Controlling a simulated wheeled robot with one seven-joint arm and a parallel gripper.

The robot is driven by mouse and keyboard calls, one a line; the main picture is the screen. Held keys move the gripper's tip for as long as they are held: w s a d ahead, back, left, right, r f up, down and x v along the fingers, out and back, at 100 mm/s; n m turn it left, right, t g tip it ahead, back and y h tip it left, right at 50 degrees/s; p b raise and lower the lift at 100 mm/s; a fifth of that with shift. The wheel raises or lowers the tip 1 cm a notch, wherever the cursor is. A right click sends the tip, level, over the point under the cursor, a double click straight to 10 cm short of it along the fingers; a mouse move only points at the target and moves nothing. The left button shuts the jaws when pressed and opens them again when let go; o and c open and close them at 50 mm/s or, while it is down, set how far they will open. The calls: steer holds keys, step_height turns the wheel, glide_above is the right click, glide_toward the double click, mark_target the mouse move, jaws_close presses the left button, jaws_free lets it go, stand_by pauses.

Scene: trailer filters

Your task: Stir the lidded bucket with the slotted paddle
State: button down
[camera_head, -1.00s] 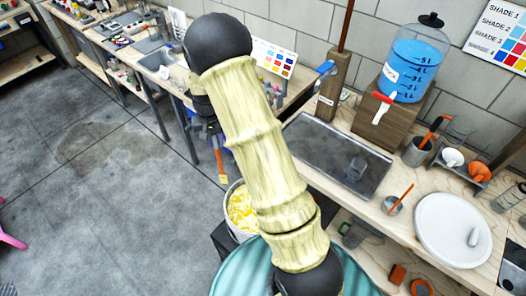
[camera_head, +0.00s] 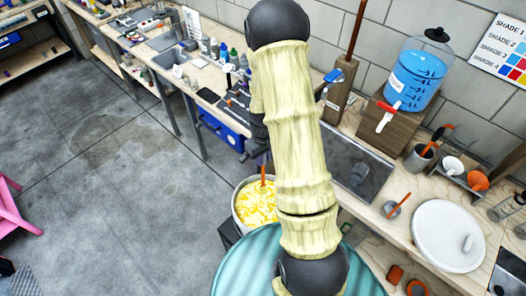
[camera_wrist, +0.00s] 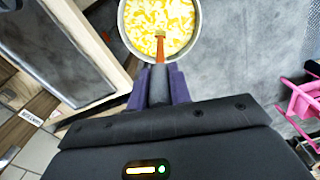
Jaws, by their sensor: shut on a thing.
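The bucket (camera_head: 242,219) stands open beside the bench, full of swirled yellow and white contents (camera_head: 256,203). It also shows at the top of the wrist view, its contents (camera_wrist: 150,14) facing me. My gripper (camera_wrist: 158,84) is shut on the slotted paddle (camera_wrist: 161,48), whose orange shaft points down over the bucket. In the head view the paddle (camera_head: 263,174) reaches the contents near the bucket's middle. I cannot tell how deep its end is, and its slots are not visible. A round white lid (camera_head: 440,225) with a handle lies on the bench.
My arm hides part of the bench and bucket side. A dark tray (camera_head: 365,178), a blue liquid dispenser (camera_head: 412,75) on a wooden block, and a cup with a stick (camera_head: 391,209) are on the bench. Floor left of the bucket is clear; a pink stool (camera_head: 15,205) stands far left.

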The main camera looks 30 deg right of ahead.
steer(key=shift+s+d, duration=0.15)
steer(key=shift+s, duration=0.1)
steer(key=shift+w+f, duration=0.1)
steer(key=shift+f+b, duration=0.9)
steer(key=shift+f, duration=0.1)
steer(key=b, duration=0.5)
glide_above(263, 186)
steer(key=shift+f, duration=3.05)
steer(key=shift+d+f+b, duration=0.15)
steer(key=shift+f+b, duration=0.5)
steer(key=shift+f, duration=0.35)
steer(key=shift+d+f+b, duration=0.15)
steer(key=shift+f+b, duration=0.5)
steer(key=shift+f, duration=0.35)
steer(key=shift+f+b, duration=1.05)
steer(key=shift+f, duration=0.4)
steer(key=shift+w+a, duration=0.1)
steer(key=shift+w, duration=0.05)
